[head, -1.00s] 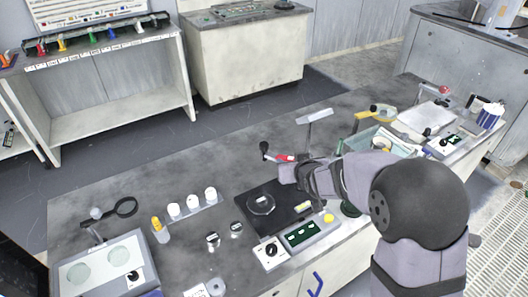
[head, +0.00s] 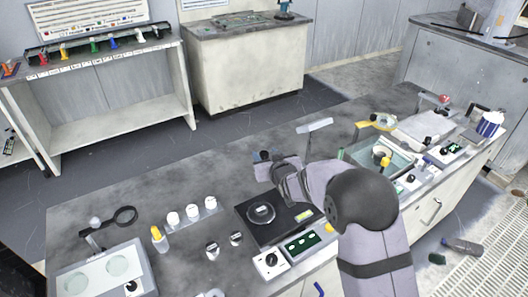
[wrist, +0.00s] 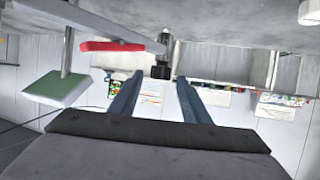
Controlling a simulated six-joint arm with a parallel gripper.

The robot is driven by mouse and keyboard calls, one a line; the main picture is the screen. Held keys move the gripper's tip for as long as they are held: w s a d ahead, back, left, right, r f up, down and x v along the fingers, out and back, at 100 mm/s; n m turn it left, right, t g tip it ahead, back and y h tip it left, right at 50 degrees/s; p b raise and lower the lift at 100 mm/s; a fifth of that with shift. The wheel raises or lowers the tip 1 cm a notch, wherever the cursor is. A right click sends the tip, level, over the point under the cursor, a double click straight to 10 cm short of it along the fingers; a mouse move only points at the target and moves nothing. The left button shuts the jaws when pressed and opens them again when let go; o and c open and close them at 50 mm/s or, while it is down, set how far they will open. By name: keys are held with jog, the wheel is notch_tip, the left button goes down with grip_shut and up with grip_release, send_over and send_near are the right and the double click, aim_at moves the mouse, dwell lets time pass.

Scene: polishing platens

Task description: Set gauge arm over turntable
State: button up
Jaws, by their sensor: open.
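The turntable (head: 261,213) is a dark round disc with a small pale label, on a black square base on the bench. My gripper (head: 264,158) is behind it in the head view, with bluish fingers apart. In the wrist view my gripper (wrist: 158,80) is open, and a black knob (wrist: 160,72) at the end of a short post shows between its fingertips. I cannot tell whether they touch it. A pale arm with a red bar (wrist: 112,46), likely the gauge arm, runs to the left from this post. My gripper and wrist mostly hide it in the head view.
A pale plate on a post (head: 314,125) stands beyond my wrist; it also shows in the wrist view (wrist: 58,88). A control box (head: 302,243) sits in front of the turntable. White jars (head: 192,211) stand to its left.

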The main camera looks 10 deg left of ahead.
jog(key=shift+x, duration=1.35)
grip_shut()
